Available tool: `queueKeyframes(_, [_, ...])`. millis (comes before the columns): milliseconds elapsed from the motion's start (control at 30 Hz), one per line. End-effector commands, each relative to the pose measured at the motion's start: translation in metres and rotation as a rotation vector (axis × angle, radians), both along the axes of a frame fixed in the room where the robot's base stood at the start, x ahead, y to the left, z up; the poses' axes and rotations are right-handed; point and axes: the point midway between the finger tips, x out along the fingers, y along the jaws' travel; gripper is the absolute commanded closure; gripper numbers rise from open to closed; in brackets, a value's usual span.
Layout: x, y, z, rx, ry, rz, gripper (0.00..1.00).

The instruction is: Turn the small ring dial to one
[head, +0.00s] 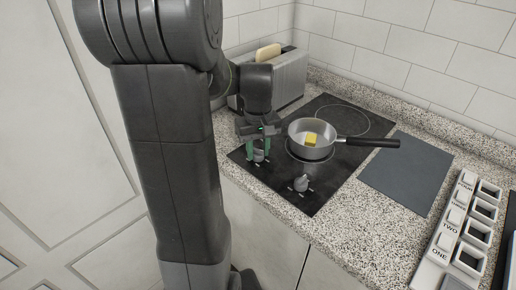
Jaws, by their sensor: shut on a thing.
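A black hob (335,178) is set in the speckled worktop and has two dials near its front edge. The left dial (259,156) is between the green-tipped fingers of my gripper (259,153), which is shut on it. The right dial (301,183) is grey, stands free and has small pale marks around it. I cannot tell which dial serves the small ring, nor read the left dial's setting, as the fingers partly cover it.
A saucepan (311,146) with a yellow block (311,138) inside stands on a ring, its black handle (368,142) pointing right. A toaster (280,78) stands behind my gripper. Right are a dark mat (406,172) and a white labelled rack (452,228).

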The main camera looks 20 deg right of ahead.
Motion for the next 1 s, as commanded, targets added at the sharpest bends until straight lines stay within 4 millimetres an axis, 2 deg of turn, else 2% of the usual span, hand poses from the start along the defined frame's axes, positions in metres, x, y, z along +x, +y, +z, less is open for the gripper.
queueKeyframes(167, [0.0,0.0,0.001,-0.001,-0.002,0.001,0.92])
queueKeyframes(200, [0.0,0.0,0.001,-0.001,-0.002,0.001,0.65])
queueKeyframes(300, [0.0,0.0,0.0,-0.001,-0.001,0.001,0.47])
queueKeyframes(667, [0.001,0.0,0.005,-0.001,-0.002,0.001,0.47])
queueKeyframes(767, [0.001,0.0,0.018,-0.002,-0.004,0.001,0.47])
queueKeyframes(1000, [0.001,-0.001,0.072,-0.003,-0.007,0.001,0.47])
